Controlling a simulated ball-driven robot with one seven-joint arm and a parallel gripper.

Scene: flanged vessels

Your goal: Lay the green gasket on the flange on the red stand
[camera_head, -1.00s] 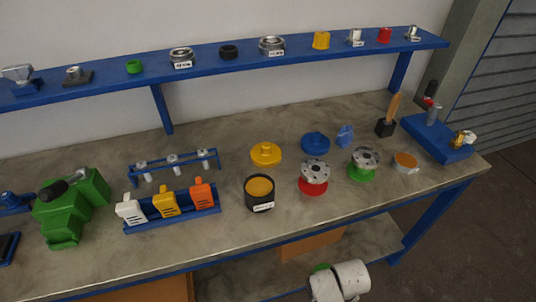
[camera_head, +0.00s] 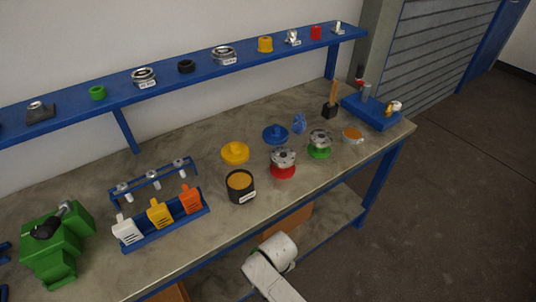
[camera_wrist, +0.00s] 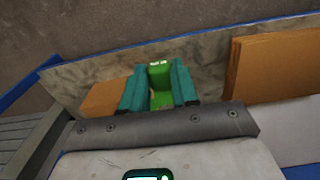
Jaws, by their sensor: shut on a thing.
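The red stand (camera_head: 282,172) is on the bench, right of the middle in the head view, with a grey metal flange (camera_head: 283,157) on top. My gripper (camera_wrist: 160,74), with teal fingers, shows in the wrist view. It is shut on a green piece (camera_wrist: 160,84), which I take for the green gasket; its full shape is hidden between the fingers. In the head view my white arm is low in front of the bench, below and well apart from the red stand. The gripper and its load cannot be made out there.
A similar flange stands on a green stand (camera_head: 319,152) just right of the red one. A black cup (camera_head: 240,188) and a yellow lid (camera_head: 235,152) are to its left, a blue lid (camera_head: 275,134) behind. A green ring (camera_head: 97,92) sits on the blue shelf (camera_head: 200,75).

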